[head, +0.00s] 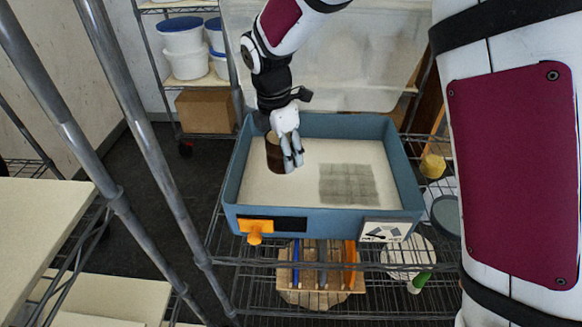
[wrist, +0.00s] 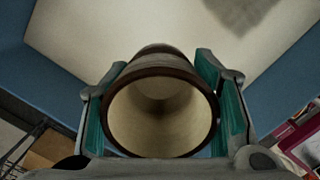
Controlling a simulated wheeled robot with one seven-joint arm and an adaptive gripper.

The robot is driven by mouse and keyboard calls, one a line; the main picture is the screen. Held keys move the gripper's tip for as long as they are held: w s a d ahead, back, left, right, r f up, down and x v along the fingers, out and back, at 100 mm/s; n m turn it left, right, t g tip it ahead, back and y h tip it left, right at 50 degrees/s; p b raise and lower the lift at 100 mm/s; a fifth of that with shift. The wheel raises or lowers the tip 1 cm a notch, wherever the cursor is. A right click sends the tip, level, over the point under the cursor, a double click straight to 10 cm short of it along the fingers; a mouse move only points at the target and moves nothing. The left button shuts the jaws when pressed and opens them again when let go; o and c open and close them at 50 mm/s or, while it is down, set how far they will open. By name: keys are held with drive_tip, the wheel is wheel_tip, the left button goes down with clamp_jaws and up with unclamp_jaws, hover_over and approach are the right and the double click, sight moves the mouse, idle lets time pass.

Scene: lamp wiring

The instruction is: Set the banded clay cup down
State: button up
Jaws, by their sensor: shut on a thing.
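The banded clay cup (head: 274,154) is dark brown with a pale inside. In the head view it is at the left part of a blue bin with a pale floor (head: 300,197). My gripper (head: 291,160) is shut on it from the right side. In the wrist view the cup (wrist: 162,112) sits between the two green-padded fingers of my gripper (wrist: 165,100), its open mouth facing the camera. The cup looks upright in the head view. I cannot tell whether its base touches the bin floor.
A grey-green gridded patch (head: 348,184) lies on the bin's right half. The bin's blue walls (head: 330,124) surround the cup. Wire shelf posts (head: 150,140) stand at left. The bin floor's front middle is clear.

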sight(284, 180)
drive_tip(key=shift+f, duration=2.55)
drive_tip(key=shift+f, duration=0.15)
drive_tip(key=o, duration=1.4)
drive_tip(key=r, duration=0.7)
drive_tip(key=shift+s+a+r, duration=0.3)
drive_tip(key=shift+a+r, duration=0.1)
